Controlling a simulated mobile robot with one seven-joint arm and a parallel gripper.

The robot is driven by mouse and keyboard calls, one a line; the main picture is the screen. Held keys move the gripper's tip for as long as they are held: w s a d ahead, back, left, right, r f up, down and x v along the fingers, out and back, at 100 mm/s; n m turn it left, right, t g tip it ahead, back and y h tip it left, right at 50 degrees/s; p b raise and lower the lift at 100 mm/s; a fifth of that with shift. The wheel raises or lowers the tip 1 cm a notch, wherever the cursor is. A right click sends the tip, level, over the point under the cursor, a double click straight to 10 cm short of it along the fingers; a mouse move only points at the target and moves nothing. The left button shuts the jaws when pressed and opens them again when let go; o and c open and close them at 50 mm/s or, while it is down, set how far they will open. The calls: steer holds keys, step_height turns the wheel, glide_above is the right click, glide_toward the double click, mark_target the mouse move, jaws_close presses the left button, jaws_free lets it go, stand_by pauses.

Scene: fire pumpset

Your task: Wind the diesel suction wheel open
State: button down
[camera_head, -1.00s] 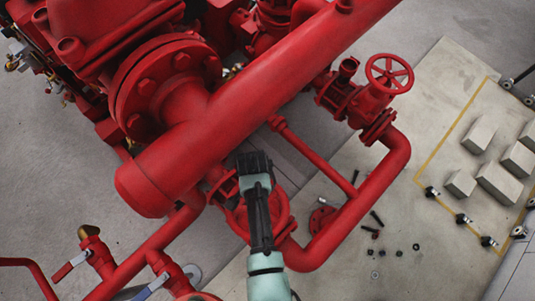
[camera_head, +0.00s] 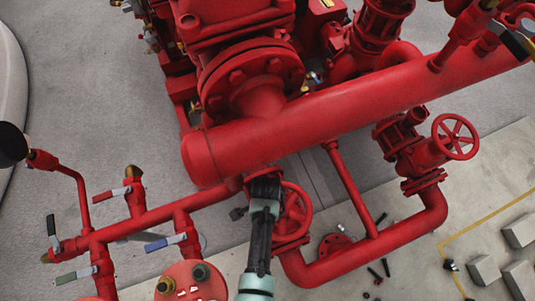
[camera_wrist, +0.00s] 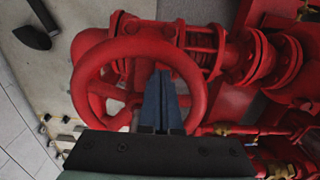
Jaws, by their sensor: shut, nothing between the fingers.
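A red handwheel (camera_head: 303,217) stands on the red pipework below the large pipe, just right of my gripper (camera_head: 265,184) in the head view. My arm hides part of its left side. In the wrist view the wheel's thick rim (camera_wrist: 88,62) and spokes fill the left and middle. My gripper's dark fingers (camera_wrist: 163,75) are together and empty, lying across the wheel's right half in the picture. I cannot tell whether they touch the rim or reach between the spokes. No label shows which wheel is the diesel suction one.
A second red handwheel (camera_head: 456,137) stands on a valve at the right. The large red pipe (camera_head: 330,118) runs close above my gripper. Thinner pipes with lever valves (camera_head: 167,242) lie at the left. Grey blocks (camera_head: 484,271) and loose bolts lie on the floor at the right.

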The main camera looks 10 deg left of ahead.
steer(key=shift+w, duration=0.35)
steer(key=shift+r, duration=0.2)
step_height(320, 180, up, 8)
steer(key=p, duration=0.8)
steer(key=shift+f, duration=0.15)
steer(key=shift+w, duration=0.15)
